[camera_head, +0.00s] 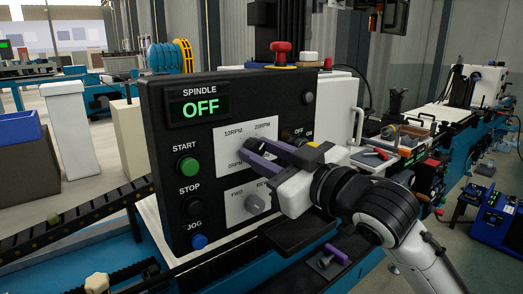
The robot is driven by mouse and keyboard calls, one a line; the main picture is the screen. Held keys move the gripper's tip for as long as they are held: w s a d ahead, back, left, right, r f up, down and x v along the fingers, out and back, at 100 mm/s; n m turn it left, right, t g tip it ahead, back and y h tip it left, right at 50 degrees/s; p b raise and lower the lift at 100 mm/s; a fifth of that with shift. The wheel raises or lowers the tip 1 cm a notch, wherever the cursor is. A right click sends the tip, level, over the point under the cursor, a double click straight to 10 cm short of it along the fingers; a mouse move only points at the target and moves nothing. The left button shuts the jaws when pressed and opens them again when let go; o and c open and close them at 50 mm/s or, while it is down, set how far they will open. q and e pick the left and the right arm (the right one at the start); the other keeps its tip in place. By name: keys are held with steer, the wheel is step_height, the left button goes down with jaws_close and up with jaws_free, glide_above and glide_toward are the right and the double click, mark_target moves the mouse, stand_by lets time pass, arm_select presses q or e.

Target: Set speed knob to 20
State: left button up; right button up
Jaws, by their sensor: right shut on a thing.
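The black control panel (165,140) faces me, with a green spindle display (198,107) that reads OFF. A white speed plate (225,145) on it carries the labels 10RPM and 20RPM, and a partly covered lower label. My right gripper (244,151) reaches in from the right, its two purple fingers shut on the speed knob at this plate. The knob is mostly hidden between the fingers, and I cannot tell its pointer direction. My left gripper is not in view.
Below sits a grey direction knob (254,204) marked FWD, close under my gripper. A green start button (189,167), black stop button (193,206) and blue jog button (199,241) line the panel's left side. A red emergency button (281,52) stands on top.

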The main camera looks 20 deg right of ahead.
steer(key=o, duration=1.1)
steer(key=shift+c, duration=0.2)
steer(key=b+v, duration=0.1)
steer(key=v, duration=0.4)
steer(key=shift+f, duration=0.1)
steer(key=b, duration=1.2)
glide_toward(259, 153)
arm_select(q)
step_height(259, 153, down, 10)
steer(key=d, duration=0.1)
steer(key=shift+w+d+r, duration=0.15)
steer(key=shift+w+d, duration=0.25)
arm_select(e)
steer(key=shift+s+d, duration=0.2)
steer(key=shift+s, duration=0.25)
